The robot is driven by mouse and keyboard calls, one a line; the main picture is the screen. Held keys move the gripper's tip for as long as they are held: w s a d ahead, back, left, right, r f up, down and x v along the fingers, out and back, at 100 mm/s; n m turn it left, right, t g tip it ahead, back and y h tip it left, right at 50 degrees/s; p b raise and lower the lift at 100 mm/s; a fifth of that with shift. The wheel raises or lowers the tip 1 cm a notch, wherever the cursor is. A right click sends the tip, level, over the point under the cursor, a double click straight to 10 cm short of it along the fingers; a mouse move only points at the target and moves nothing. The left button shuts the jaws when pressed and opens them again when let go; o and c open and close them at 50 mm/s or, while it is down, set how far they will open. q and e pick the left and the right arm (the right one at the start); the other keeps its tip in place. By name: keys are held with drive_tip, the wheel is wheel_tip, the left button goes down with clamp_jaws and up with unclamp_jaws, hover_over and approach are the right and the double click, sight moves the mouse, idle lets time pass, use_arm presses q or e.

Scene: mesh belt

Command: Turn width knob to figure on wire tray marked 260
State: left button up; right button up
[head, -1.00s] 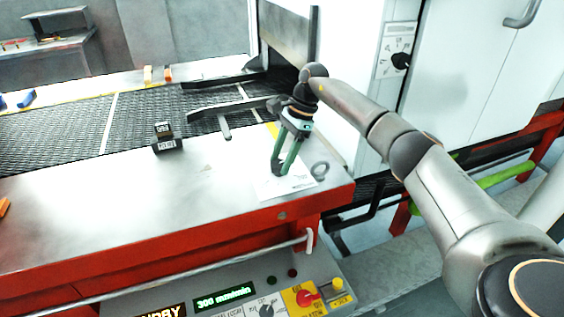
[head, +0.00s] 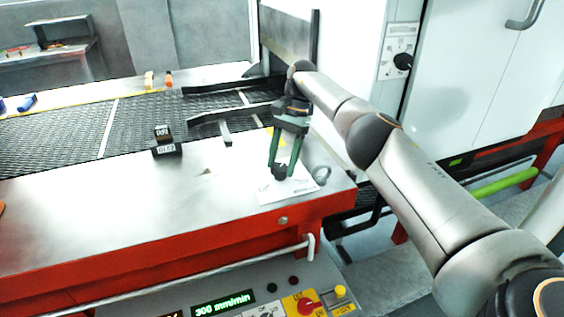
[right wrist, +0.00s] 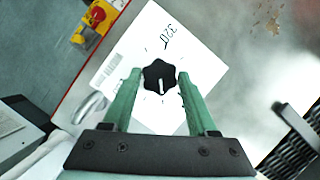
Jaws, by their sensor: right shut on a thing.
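The width knob, a black lobed knob with a white pointer line (right wrist: 160,77), sits on a white plate (right wrist: 205,70) printed with the figure 320. In the head view, the knob (head: 279,173) is on the plate (head: 300,188) at the table's right front corner. My right gripper (head: 282,165) points down with its green fingers around the knob. In the right wrist view, the gripper (right wrist: 160,82) has a fingertip on either side of the knob and is shut on it. I cannot make out a wire tray marked 260. My left gripper is not in view.
A small black block with a pale label (head: 167,150) stands by the mesh belt (head: 60,135); its print is too small to read. A dark guide bar (head: 225,115) lies over the belt. A control panel with a green 300 mm/min display (head: 223,304) is below the table.

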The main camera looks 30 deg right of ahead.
idle(0.6)
drive_tip(key=o, duration=1.4)
